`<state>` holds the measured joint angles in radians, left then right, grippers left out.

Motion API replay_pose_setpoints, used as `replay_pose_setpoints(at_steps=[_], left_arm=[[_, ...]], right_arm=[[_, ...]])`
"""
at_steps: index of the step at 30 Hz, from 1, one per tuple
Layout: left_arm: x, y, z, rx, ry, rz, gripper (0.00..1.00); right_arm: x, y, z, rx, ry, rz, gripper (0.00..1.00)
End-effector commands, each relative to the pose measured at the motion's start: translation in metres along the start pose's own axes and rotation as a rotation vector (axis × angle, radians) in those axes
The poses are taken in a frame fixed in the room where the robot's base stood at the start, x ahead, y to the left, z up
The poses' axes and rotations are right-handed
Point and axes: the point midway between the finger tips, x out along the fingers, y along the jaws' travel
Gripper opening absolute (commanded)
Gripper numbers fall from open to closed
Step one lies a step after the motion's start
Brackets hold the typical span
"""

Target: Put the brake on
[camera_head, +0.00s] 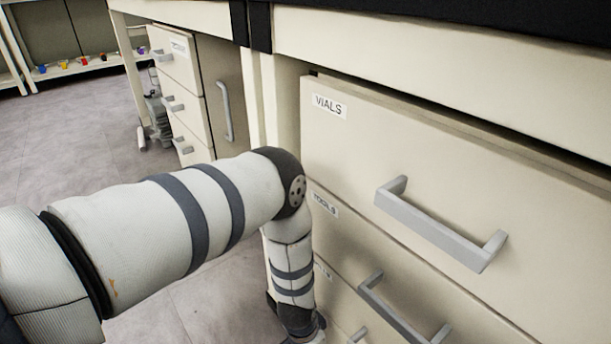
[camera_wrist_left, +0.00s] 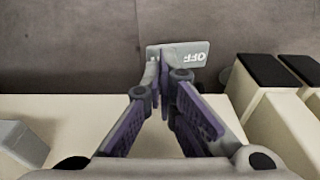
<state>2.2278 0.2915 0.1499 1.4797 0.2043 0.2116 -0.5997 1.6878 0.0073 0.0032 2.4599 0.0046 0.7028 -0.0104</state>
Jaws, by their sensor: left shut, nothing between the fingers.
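A small grey brake tab (camera_wrist_left: 190,47) marked "OFF" shows in the left wrist view, with its lettering upside down there. It lies against the grey floor near the edge of a cream surface. My left gripper (camera_wrist_left: 162,72) is shut and empty, with its fingertips at the tab's left part. I cannot tell whether they touch it. In the head view my left arm reaches down in front of the drawer cabinet, and its gripper and the brake are hidden or out of frame. My right gripper is not in view.
In the head view a drawer labelled VIALS (camera_head: 450,170) with a grey bar handle (camera_head: 438,228) stands close to my left arm, above a TOOLS drawer (camera_head: 345,236). A second drawer cabinet (camera_head: 190,90) stands further back. Open floor (camera_head: 65,140) lies at the left.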

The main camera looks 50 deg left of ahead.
Motion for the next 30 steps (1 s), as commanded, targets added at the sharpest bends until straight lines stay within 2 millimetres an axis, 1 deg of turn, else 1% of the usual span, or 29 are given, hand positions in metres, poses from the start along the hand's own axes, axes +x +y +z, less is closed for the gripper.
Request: replay_pose_setpoints(at_steps=[30], left_arm=[[0.016,0.000,0.002,0.000,0.001,0.000,0.00]], right_arm=[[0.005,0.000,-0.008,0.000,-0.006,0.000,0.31]])
